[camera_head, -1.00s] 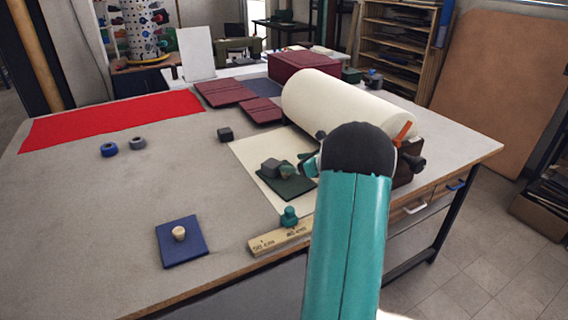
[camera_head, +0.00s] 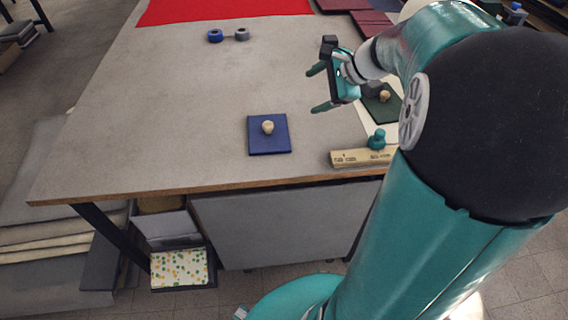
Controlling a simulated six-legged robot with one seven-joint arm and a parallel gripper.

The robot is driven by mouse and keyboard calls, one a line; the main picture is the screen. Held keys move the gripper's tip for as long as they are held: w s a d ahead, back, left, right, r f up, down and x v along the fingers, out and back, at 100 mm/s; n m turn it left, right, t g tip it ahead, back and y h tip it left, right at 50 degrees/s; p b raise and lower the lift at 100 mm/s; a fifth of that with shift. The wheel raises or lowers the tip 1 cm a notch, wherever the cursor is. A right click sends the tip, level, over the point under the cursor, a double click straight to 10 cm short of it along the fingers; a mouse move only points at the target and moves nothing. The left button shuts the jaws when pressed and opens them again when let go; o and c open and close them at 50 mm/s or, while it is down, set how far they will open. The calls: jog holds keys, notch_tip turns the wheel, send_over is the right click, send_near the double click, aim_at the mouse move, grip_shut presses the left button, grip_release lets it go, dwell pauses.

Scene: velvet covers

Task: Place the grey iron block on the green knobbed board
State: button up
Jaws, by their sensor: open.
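The green knobbed board (camera_head: 392,112) lies at the right of the table, partly behind my arm, with a pale knob on it. A grey block (camera_head: 372,88), which looks like the iron block, sits at the board's back left part beside the knob, partly hidden by my gripper. I cannot tell whether it rests wholly on the board. My gripper (camera_head: 316,91) is open and empty, left of the block and apart from it, its fingers pointing left above the table.
A blue knobbed board (camera_head: 278,145) lies near the front edge. A wooden bar (camera_head: 350,158) with a teal knob (camera_head: 377,139) lies in front of the green board. A blue ring (camera_head: 215,36) and a grey ring (camera_head: 242,34) lie at the back. The left tabletop is clear.

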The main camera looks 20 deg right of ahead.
jog(key=s+a+r+n+g+h, duration=0.1)
jog(key=s+a+n+h, duration=0.3)
jog(key=s+a+n, duration=1.3)
jog(key=shift+s+a+n+g+h, duration=0.3)
jog(key=shift+s+a+n+g, duration=0.1)
jog(key=shift+s+n, duration=0.7)
jog(key=shift+w, duration=0.1)
